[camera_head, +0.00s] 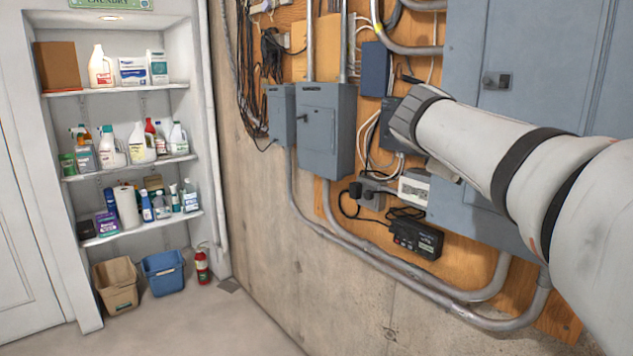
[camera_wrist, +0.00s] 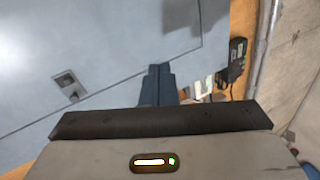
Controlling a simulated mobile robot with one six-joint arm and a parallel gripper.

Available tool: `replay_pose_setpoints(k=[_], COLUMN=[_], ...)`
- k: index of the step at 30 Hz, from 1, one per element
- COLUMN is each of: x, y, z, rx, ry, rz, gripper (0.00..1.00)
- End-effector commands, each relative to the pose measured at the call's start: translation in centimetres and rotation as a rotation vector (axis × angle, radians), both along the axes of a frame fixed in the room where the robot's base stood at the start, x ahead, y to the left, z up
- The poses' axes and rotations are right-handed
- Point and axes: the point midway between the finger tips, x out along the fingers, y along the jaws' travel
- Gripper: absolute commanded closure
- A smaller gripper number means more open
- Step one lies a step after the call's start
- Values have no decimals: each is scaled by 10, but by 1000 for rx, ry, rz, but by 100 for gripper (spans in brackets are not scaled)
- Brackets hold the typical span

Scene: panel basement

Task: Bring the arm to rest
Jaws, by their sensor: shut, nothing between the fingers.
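My arm reaches in from the right edge in the head view, held out in front of the large grey electrical panel (camera_head: 540,60). Its dark end lies near the panel's left edge; the fingers cannot be made out there. In the wrist view my gripper (camera_wrist: 158,70) shows as two dark fingers, shut together with nothing between them. They point toward the large panel, whose grey face (camera_wrist: 110,40) and small latch (camera_wrist: 68,85) show there. I cannot tell how far the fingertips are from the panel.
Smaller grey boxes (camera_head: 326,125), conduits and cables are mounted on the wooden board left of my arm. A black power adapter (camera_head: 416,238) hangs below. Shelves (camera_head: 120,91) with bottles stand at the left, above two bins and a red extinguisher (camera_head: 202,266). The floor in front is clear.

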Motion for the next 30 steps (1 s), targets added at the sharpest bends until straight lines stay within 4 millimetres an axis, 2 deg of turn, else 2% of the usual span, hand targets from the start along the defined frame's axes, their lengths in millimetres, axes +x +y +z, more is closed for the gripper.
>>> replay_pose_setpoints(k=[1,3,5,6,9,12,15,18,21,30], x=[-16,-38,-59,-74,-114,-152,-183,-202,-211,-213], y=[8,20,33,43,68,92,113,126,133,134], z=[-37,-85,-124,-149,-208,-255,-289,-309,-317,-319], rx=[104,252,379,462,665,843,979,1067,1110,1116], ry=[34,75,111,134,189,235,267,287,295,297], rz=[-5,-22,-45,-65,-128,-200,-269,-318,-343,-347], gripper=[100,100,100,100,100,100,100,100,100,100])
